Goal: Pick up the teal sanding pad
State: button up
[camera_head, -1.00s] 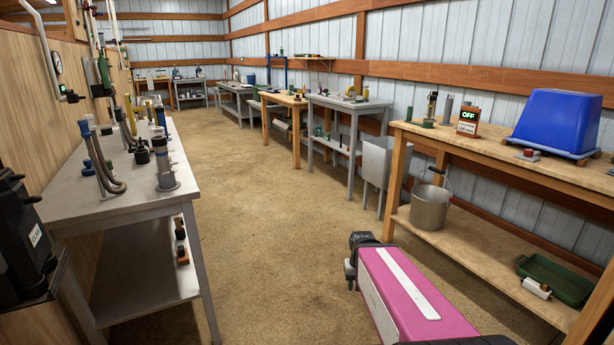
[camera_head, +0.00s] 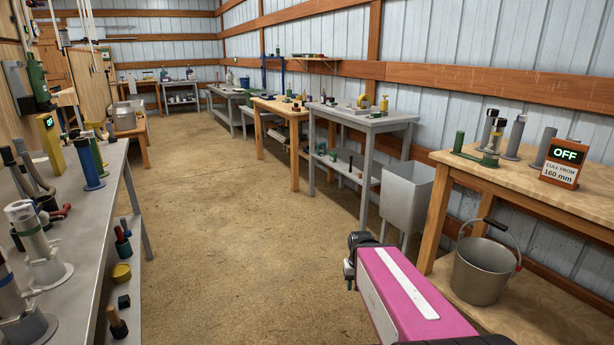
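I cannot make out a teal sanding pad for certain in the head view. Small greenish items (camera_head: 333,156) sit on the lower shelf of the grey table (camera_head: 369,122), too small to identify. My pink arm link (camera_head: 412,290) shows at the bottom right, with a dark joint at its far end. The fingers of my gripper do not show.
A grey bench (camera_head: 92,215) with cylinders and tools runs along the left. A wooden bench (camera_head: 520,178) with an OFF sign (camera_head: 563,163) stands right, a metal bucket (camera_head: 482,272) on its lower shelf. A grey bin (camera_head: 408,196) stands beside it. The aisle floor (camera_head: 215,220) is clear.

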aim_at(331, 104)
jog(key=i, duration=1.2)
jog(key=i+j+z, duration=0.1)
jog(key=i, duration=1.15)
jog(key=i+j+z, duration=0.15)
jog(key=i+j, duration=0.25)
jog(key=i+j+z, duration=0.2)
jog(key=i+j, duration=0.15)
jog(key=j, duration=0.2)
